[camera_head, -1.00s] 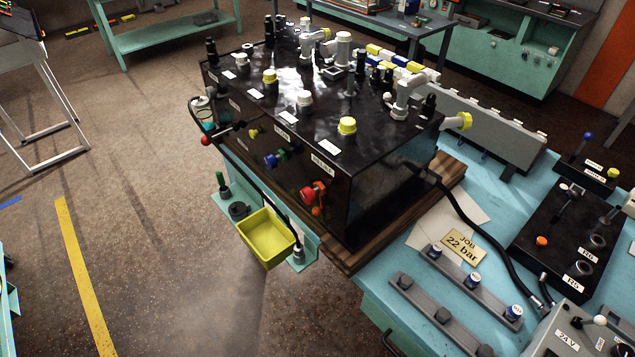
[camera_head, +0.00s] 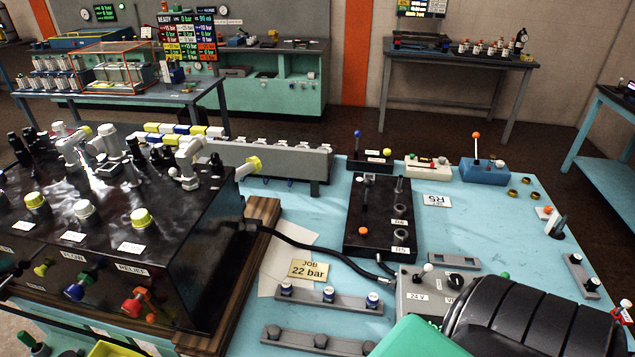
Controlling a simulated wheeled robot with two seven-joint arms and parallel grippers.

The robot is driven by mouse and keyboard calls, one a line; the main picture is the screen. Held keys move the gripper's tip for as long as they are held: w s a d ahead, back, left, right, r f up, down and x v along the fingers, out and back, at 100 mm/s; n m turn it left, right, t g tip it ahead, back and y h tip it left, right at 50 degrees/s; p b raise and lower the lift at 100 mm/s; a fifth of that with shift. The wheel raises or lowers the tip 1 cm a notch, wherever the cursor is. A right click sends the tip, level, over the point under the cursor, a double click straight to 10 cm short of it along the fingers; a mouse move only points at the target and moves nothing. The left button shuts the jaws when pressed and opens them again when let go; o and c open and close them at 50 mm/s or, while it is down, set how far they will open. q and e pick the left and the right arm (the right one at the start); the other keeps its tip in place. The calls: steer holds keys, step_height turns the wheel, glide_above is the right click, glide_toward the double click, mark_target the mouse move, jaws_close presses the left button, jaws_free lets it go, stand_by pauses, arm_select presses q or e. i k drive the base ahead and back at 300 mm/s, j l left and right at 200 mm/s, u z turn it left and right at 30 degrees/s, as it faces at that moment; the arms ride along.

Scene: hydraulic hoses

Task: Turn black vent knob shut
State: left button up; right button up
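A grey control box (camera_head: 408,296) marked "24 V" stands at the bottom centre, with a white-tipped lever. A second label on it, starting "VE", is partly cut off by the large dark ribbed shape in front. The black hydraulic unit (camera_head: 215,262) at the left carries yellow, blue and red knobs on its front, a "RELIEF" label and yellow and white caps on top. A black panel (camera_head: 376,190) with two round ports marked R5 and R6 lies behind the grey box. Neither gripper shows.
A large dark ribbed shape (camera_head: 535,322) and a green one fill the bottom right and hide part of the bench. A black hose (camera_head: 315,246) runs from the unit towards the grey box. Grey racks (camera_head: 329,299) with capped fittings lie in front. Blue bench surface (camera_head: 475,235) is clear right of the panel.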

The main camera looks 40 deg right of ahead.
mark_target(455, 280)
steer(key=k+j+z, duration=0.1)
steer(key=z, duration=2.2)
steer(key=k+l, duration=0.05)
steer(key=l, duration=0.1)
